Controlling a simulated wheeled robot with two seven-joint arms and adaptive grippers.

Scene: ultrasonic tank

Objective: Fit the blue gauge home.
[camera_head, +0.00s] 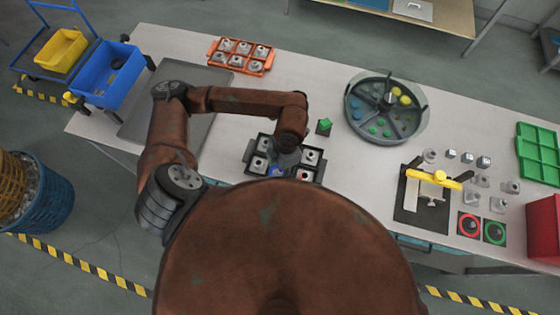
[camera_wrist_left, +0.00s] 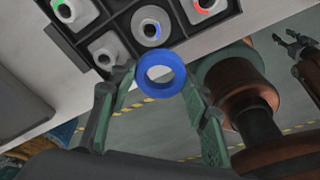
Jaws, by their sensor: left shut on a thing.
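The blue gauge is a blue ring with an open middle (camera_wrist_left: 161,88). My left gripper (camera_wrist_left: 158,84) is shut on it, with one green finger on each side. The gauge is close to the near edge of a black tray (camera_wrist_left: 177,30). The tray holds grey parts in its compartments; one has a blue mark (camera_wrist_left: 150,29), others green and red marks. In the head view, the blue gauge (camera_head: 277,171) shows below my left gripper (camera_head: 282,164), over the tray's near side. My right gripper (camera_wrist_left: 288,42) shows small in the wrist view, its fingers apart.
A small green block (camera_head: 324,127) stands right of the tray. A round divided dish (camera_head: 353,97) and a yellow-topped fixture (camera_head: 433,178) stand further right. An orange tray (camera_head: 212,54) lies at the back.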

